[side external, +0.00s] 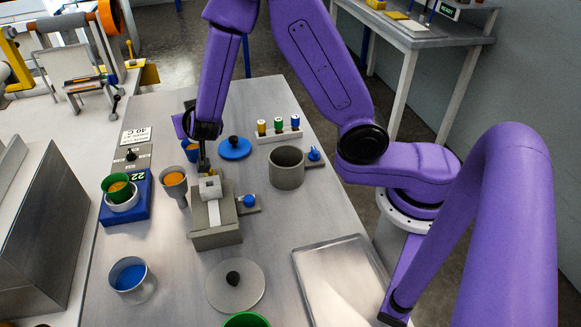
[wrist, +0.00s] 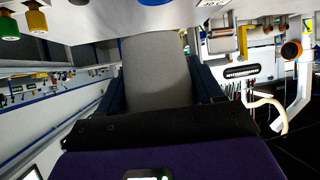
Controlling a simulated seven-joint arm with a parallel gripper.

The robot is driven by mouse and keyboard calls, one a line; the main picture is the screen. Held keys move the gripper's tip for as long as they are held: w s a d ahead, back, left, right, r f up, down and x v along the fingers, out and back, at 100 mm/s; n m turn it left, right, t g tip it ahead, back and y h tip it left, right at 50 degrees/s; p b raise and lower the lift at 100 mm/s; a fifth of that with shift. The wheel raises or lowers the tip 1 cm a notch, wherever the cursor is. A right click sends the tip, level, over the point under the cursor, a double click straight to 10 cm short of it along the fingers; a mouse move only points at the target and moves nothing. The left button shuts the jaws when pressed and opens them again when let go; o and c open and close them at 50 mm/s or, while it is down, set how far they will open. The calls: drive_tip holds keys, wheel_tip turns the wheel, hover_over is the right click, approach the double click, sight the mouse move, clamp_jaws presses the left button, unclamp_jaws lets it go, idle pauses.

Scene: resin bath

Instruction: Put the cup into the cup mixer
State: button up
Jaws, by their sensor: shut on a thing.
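I cannot tell whether this is a cup. A grey tapered cup with orange contents (side external: 175,190) is just left of the device. A green cup with orange contents (side external: 117,190) sits in a pale ring on a blue unit. A blue cup (side external: 190,150) is partly hidden behind my gripper. Which unit is the mixer is unclear.
A grey pot (side external: 286,172), blue lid (side external: 235,149) and bottle rack (side external: 279,136) stand to the right. A grey lid (side external: 222,291), a cup with blue contents (side external: 133,287) and an empty tray (side external: 340,285) are in front. A dark grey box (side external: 40,230) borders the left.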

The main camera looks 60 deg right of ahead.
drive_tip(key=shift+d, duration=0.1)
drive_tip(key=shift+s+d+m+h, duration=0.1)
drive_tip(key=shift+d+m+h, duration=0.2)
drive_tip(key=s+d+m+g+h, duration=0.3)
drive_tip(key=d+m, duration=0.1)
drive_tip(key=d, duration=0.1)
drive_tip(key=m+g, duration=1.3)
drive_tip(key=g, duration=0.1)
hover_over(298, 162)
drive_tip(key=a, duration=0.2)
wheel_tip(298, 162, down, 6)
drive_tip(key=shift+w+f, duration=0.15)
drive_tip(key=shift+w, duration=0.05)
